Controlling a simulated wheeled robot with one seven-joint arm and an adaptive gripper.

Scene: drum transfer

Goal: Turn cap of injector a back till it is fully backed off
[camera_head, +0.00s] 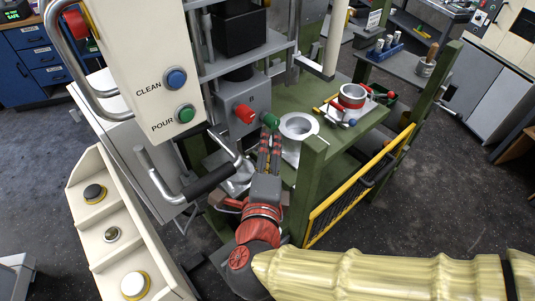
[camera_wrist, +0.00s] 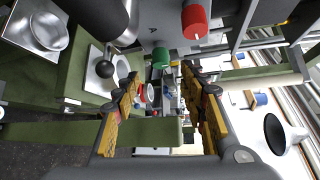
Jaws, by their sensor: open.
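A grey injector box (camera_head: 238,105) carries a red cap (camera_head: 245,113) on its front and a green cap (camera_head: 270,120) at its right. In the wrist view the red cap (camera_wrist: 195,20) is at the top and the green cap (camera_wrist: 160,57) is lower, between the lines of my fingers.
A green post (camera_head: 309,170) and yellow rail (camera_head: 360,180) are near my arm. A black-handled lever (camera_head: 210,180) is at the left.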

